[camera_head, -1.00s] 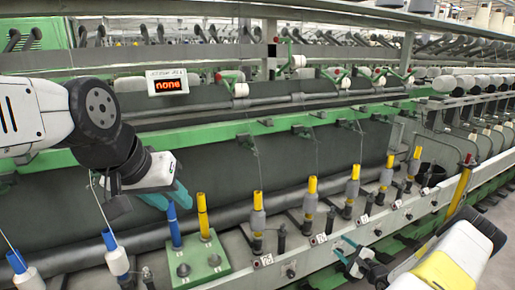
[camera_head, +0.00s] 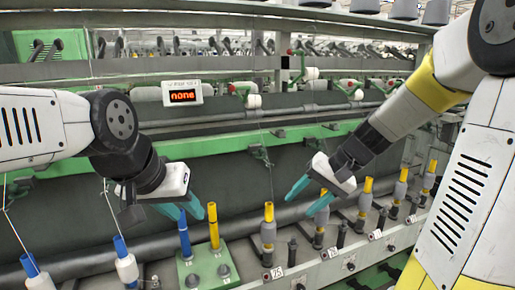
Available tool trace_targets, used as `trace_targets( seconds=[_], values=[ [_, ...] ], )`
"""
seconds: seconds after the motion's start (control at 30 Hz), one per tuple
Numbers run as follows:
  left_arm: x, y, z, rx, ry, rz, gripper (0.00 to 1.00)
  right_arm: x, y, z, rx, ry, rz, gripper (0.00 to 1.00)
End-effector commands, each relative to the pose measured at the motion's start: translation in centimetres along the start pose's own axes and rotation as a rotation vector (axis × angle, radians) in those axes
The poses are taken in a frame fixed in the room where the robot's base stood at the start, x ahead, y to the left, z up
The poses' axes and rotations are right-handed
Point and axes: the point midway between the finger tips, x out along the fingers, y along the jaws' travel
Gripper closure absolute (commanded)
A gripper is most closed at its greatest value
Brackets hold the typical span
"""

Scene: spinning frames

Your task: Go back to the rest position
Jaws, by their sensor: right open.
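My left gripper (camera_head: 190,216) has teal fingers and reaches in from the left.
The spinning frame's spindle rail (camera_head: 335,265) runs along the front with several grey-and-yellow bobbins. Blue-and-white bobbins (camera_head: 125,262) with threads stand at lower left. Dark panels lie behind the grippers.

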Motion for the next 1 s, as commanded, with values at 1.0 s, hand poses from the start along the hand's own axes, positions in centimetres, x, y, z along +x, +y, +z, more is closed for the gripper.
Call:
trace_targets(
  seconds=[1.0],
  values=[
    [0.0, 0.0, 0.0, 0.000, 0.000, 0.000, 0.64, -9.7, 0.1, 11.6, -0.390, 0.309, 0.326, 0.49]
  ],
)
